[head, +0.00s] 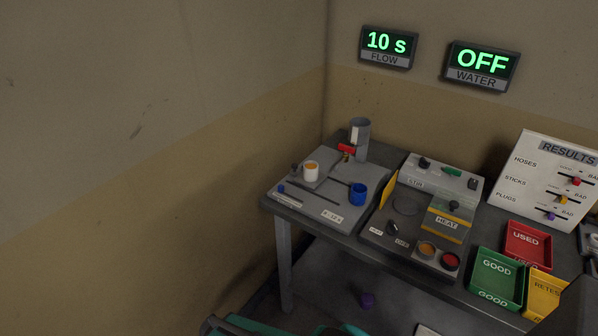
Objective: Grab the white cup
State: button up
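My gripper is not in view, and nothing is seen touching the white cup.
A grey cylinder (361,140) with a red part stands behind the cups.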

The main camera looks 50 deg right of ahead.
aim_at(310, 167)
jog(key=z, duration=4.85)
jog(key=i, duration=0.1)
jog(key=u, duration=3.2)
jog(key=k, duration=0.9)
jog(key=u, duration=0.15)
jog(key=i, duration=0.75)
